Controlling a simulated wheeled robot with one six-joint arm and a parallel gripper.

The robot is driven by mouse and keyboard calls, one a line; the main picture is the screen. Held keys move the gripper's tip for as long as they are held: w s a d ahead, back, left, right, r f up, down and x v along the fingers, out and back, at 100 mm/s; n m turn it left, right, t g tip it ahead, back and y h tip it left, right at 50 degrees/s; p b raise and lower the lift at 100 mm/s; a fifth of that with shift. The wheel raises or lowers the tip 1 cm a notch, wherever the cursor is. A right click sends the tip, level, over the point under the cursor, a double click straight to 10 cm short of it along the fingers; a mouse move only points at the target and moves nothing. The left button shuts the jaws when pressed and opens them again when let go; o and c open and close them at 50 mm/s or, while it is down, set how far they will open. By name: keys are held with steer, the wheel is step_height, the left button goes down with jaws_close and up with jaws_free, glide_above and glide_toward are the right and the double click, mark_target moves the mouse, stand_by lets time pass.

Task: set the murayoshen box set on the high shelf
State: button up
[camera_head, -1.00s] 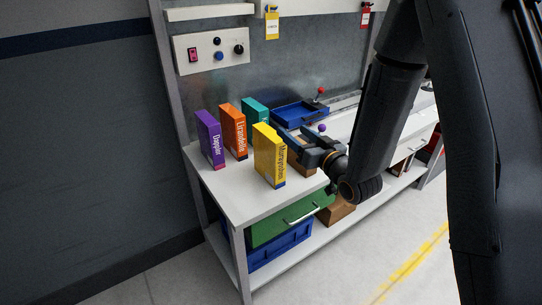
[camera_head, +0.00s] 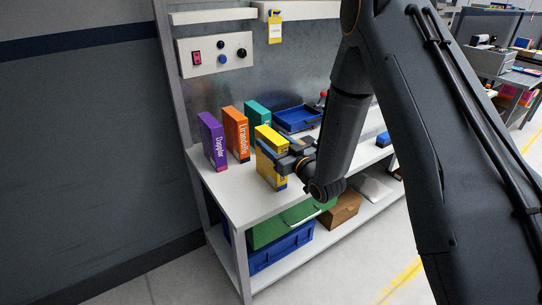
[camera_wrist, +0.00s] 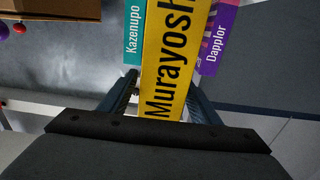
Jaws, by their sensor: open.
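The yellow Murayoshen box set (camera_head: 268,161) stands upright on the white workbench top. In the wrist view its yellow spine with black lettering (camera_wrist: 166,62) lies between the fingers of my gripper (camera_wrist: 160,98). In the head view my gripper (camera_head: 283,151) is at the box, with its fingers around the upper part. The gripper is open; I cannot tell whether either finger touches the box. The narrow white ledge (camera_head: 213,16) on the back panel is the highest shelf-like surface in view.
Purple Dapplor (camera_head: 212,141), orange Lirandello (camera_head: 236,133) and teal Kazenupo (camera_head: 257,115) boxes stand close behind and left of the yellow one. A blue tray (camera_head: 298,118) sits farther back. A green drawer (camera_head: 283,224) and blue crate (camera_head: 281,248) are below the bench top (camera_head: 243,195).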

steer(key=shift+w+a, duration=0.35)
steer(key=shift+w, duration=0.15)
jaws_close()
